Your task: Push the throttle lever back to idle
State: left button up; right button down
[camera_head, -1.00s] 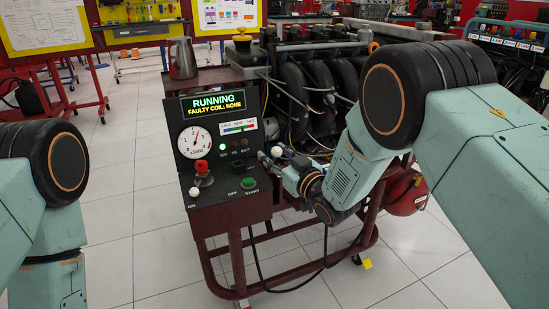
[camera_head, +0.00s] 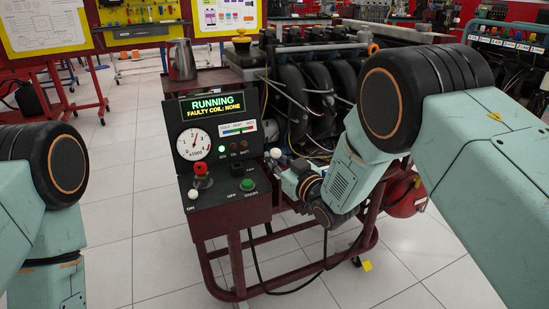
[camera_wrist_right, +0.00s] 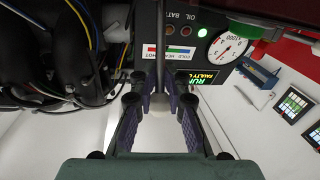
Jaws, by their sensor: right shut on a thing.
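The control console (camera_head: 230,213) faces me with its screen reading RUNNING. What looks like the throttle lever shows as a white ball (camera_head: 276,153) at the console's right side. My right gripper (camera_head: 274,162) is at that ball, beside the console's right edge. In the right wrist view a thin dark rod (camera_wrist_right: 160,45) runs up from between the fingertips, and my right gripper (camera_wrist_right: 160,84) is shut on it. The lever's lower end is hidden. My left arm shows at the left, but its gripper is out of view.
A gauge (camera_head: 194,144), a red knob (camera_head: 201,169), a white knob (camera_head: 193,194) and a green START button (camera_head: 248,184) are on the console. The engine (camera_head: 312,95) with loose wires stands behind the gripper. A red cylinder (camera_head: 405,196) sits at right. Floor at left is clear.

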jog(key=shift+w+r, duration=0.1)
jog(key=shift+r, duration=0.3)
